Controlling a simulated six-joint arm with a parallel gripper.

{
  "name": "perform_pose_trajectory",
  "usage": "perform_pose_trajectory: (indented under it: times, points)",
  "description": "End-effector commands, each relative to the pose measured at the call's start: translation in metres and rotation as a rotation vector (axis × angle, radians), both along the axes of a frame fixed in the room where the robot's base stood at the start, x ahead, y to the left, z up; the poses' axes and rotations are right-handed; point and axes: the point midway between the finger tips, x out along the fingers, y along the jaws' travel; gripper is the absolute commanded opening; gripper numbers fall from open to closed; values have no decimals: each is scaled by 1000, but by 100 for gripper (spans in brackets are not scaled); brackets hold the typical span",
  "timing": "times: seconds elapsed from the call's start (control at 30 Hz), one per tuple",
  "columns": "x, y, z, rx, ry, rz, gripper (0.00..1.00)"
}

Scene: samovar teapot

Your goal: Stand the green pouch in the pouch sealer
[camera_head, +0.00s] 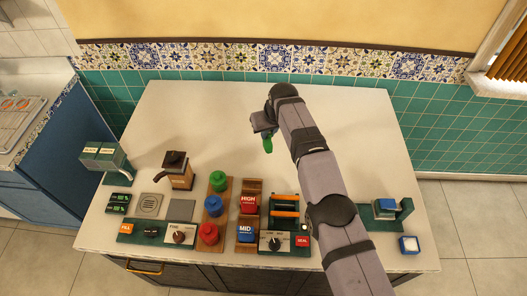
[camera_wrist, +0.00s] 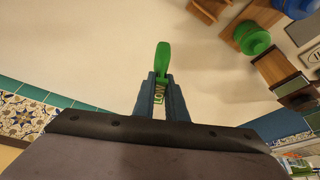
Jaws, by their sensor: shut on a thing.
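My gripper (camera_head: 266,133) is above the back middle of the table, shut on the green pouch (camera_head: 268,146). The pouch hangs down from the fingers, well clear of the other objects. In the wrist view my gripper (camera_wrist: 160,85) has its two fingers on either side of the pouch (camera_wrist: 163,58), which carries the word LOW. The pouch sealer (camera_head: 285,212), a dark green unit with orange bars, stands at the front, right of the wooden rack. A control panel with a knob and a red SEAL button (camera_head: 303,241) is in front of it.
The wooden rack (camera_head: 252,187) holds a red HIGH pouch (camera_head: 249,203) and a blue MID pouch (camera_head: 245,234). Green, blue and red lidded jars stand on a board (camera_head: 226,190) to its left. A brown pot (camera_head: 178,170) stands further left. The table's back half (camera_head: 200,110) is clear.

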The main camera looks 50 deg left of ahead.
Motion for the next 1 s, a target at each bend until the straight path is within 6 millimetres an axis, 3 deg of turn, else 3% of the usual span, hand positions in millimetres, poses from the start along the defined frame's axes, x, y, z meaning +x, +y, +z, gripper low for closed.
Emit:
perform_pose_trajectory:
  times: [0.47, 0.83, 1.0]
  points:
    - [1, 0, -56, 0, 0, -1, 0]
    - [1, 0, -62, 1, 0, -1, 0]
    - [1, 0, -74, 1, 0, -1, 0]
